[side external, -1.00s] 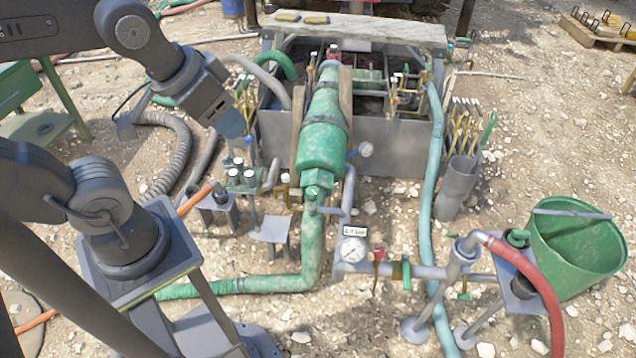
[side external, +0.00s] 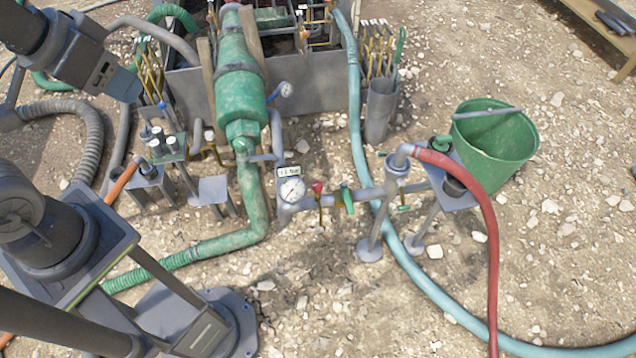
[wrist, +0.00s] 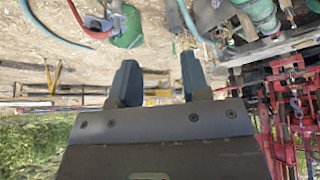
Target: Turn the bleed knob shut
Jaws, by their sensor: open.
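A red knob (side external: 318,187) on a brass stem stands on the grey pipe, just right of a round white dial gauge (side external: 292,190). A green lever (side external: 347,199) sits farther right on the same pipe. A small green tap (side external: 404,208) hangs below the pipe near the red hose. No label tells which of these is the bleed knob. My gripper (side external: 124,86) is at the upper left in the side view, well apart from these fittings. In the wrist view my gripper (wrist: 158,82) has its two blue-grey fingers spread, with nothing between them.
A large green cylinder (side external: 240,95) and its green pipe stand between my gripper and the gauge. A grey tank (side external: 310,85) lies behind. A red hose (side external: 485,205), a teal hose (side external: 356,110) and a green bucket (side external: 515,150) are to the right.

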